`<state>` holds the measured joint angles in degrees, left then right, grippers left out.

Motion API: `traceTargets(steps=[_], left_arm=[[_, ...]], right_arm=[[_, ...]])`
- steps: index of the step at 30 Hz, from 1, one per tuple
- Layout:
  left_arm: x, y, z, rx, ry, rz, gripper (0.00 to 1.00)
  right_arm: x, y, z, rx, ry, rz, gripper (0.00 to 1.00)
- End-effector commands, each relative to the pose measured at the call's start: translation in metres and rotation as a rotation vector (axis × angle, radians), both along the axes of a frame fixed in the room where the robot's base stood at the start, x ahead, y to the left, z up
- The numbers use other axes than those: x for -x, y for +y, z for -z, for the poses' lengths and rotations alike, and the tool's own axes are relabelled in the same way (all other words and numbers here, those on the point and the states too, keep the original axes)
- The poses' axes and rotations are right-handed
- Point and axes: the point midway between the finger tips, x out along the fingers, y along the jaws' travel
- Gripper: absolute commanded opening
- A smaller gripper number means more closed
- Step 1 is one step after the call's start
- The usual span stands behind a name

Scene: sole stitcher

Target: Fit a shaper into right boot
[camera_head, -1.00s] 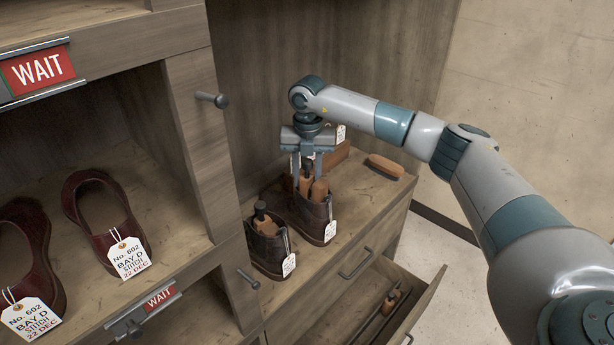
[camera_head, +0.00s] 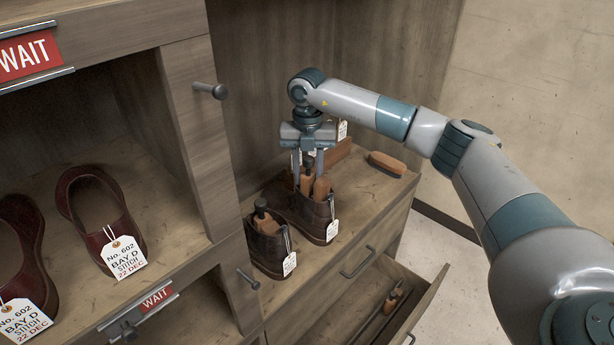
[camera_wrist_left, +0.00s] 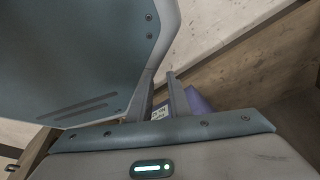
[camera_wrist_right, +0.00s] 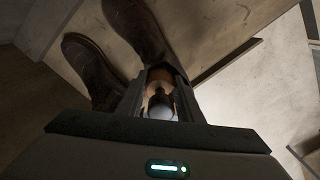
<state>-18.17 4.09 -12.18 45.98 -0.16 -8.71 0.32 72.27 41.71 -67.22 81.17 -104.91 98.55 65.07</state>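The dark brown right boot (camera_head: 314,222) stands upright on the low cabinet, toe away from me, a white tag on its heel. A wooden shaper (camera_head: 307,184) sits upright in its opening, its parts showing above the rim. My right gripper (camera_head: 308,168) points down over it, fingers apart on either side of its dark knob (camera_wrist_right: 160,106); no firm grip shows. The left boot (camera_head: 270,252) stands beside it with a dark-knobbed shaper (camera_head: 263,220) inside. My left gripper (camera_wrist_left: 160,75) shows only in its wrist view, fingers apart and empty.
A brush (camera_head: 386,164) lies at the right of the cabinet top (camera_head: 368,200). An open drawer (camera_head: 425,310) below holds dark rods. Red shoes (camera_head: 98,215) stand on the left shelf. A wooden post (camera_head: 205,140) rises left of the boots.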

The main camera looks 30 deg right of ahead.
Motion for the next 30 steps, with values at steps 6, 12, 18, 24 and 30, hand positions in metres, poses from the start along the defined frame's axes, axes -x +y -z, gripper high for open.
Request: traceTargets(steps=[6, 12, 18, 24, 30], left_arm=[[-0.038, -0.016, -0.005, 0.029, -0.093, 0.002, 0.17], [-0.070, -0.029, -0.016, 0.055, -0.176, 0.004, 0.17], [-0.097, -0.041, -0.027, 0.078, -0.250, 0.005, 0.17], [-0.114, -0.049, -0.036, 0.094, -0.298, 0.005, 0.17], [-0.122, -0.052, -0.041, 0.101, -0.320, 0.006, 0.17]], right_arm=[[0.001, -0.001, -0.041, 0.004, -0.008, 0.000, 0.54], [0.001, -0.001, -0.085, 0.002, -0.022, 0.003, 0.54], [0.001, 0.000, -0.127, 0.000, -0.033, 0.005, 0.54], [0.002, 0.001, -0.157, -0.002, -0.039, 0.005, 0.54], [0.002, 0.001, -0.170, -0.002, -0.041, 0.006, 0.54]])
